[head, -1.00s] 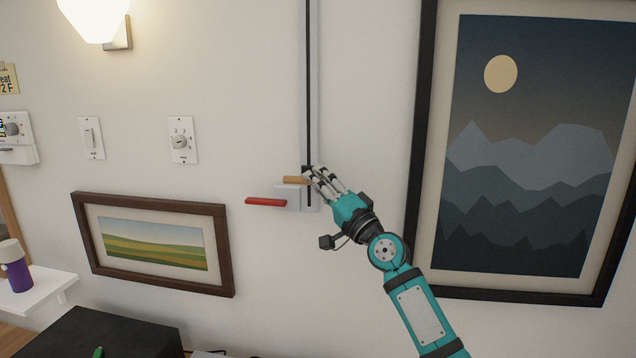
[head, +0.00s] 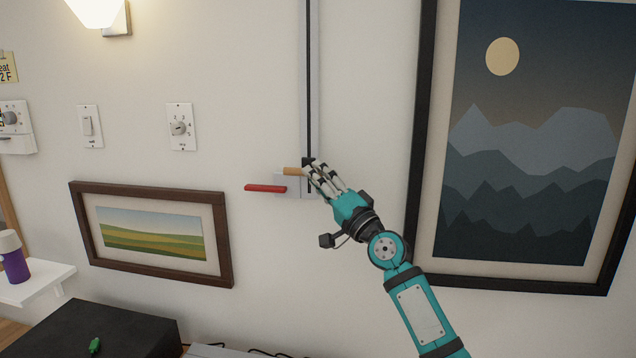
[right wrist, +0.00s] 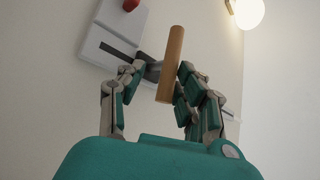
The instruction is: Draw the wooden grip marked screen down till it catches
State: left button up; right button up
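The wooden grip (head: 293,171) is a short tan bar low on a vertical grey wall rail (head: 313,90) with a dark slot. In the right wrist view the wooden grip (right wrist: 172,65) stands out between the fingers of my right gripper (right wrist: 160,72). The right-hand fingers are close beside it, and a gap shows between it and the left finger. In the head view my right gripper (head: 318,175) overlaps the rail's lower end and the grip's right end. The fingers look apart, not closed on the grip. My left gripper is out of view. No marking on the grip is readable.
A red lever (head: 265,188) sticks out left of a grey plate (head: 290,186) just below the grip. A framed mountain picture (head: 425,200) hangs to the right and a landscape picture (head: 228,240) lower left. A dial plate (head: 181,142) and switch (head: 88,127) are further left.

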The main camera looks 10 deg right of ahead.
jog(key=shift+f, duration=0.5)
jog(key=r+v, duration=0.1)
jog(key=v, duration=1)
jog(key=shift+s+f, duration=0.2)
jog(key=shift+s, duration=0.35)
jog(key=shift+d, duration=0.2)
